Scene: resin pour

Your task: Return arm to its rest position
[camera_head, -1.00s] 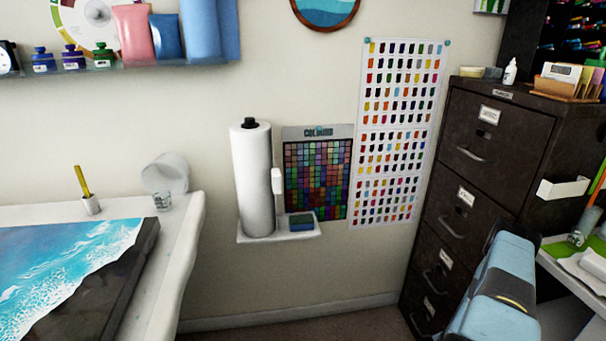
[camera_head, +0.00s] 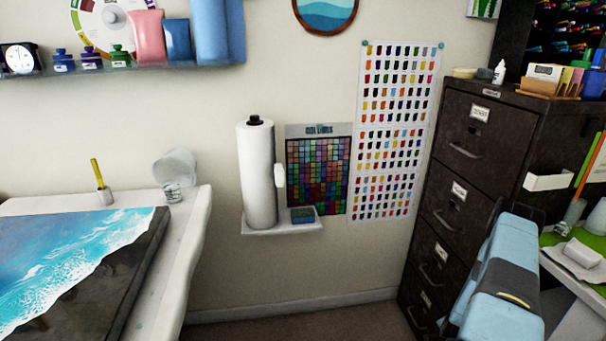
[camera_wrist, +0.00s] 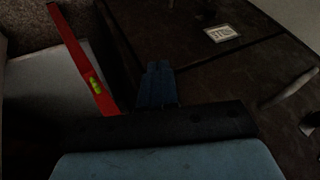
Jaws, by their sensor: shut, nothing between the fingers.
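My gripper (camera_wrist: 159,68) shows in the wrist view, with its two dark blue fingers shut together and nothing between them. In that view it is in front of the dark filing cabinet (camera_wrist: 200,62), and a red spirit level (camera_wrist: 84,62) with a yellow-green vial lies to its left. In the head view my blue arm is at the lower right, in front of the cabinet (camera_head: 471,180); the gripper itself is not clearly visible there.
The white table (camera_head: 190,235) with the blue-and-white resin panel (camera_head: 75,255) is at the left. A small shelf (camera_head: 282,229) holds a paper roll (camera_head: 257,175) and a sponge (camera_head: 302,215). A side table with a green mat (camera_head: 552,239) is at the right. Floor between is clear.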

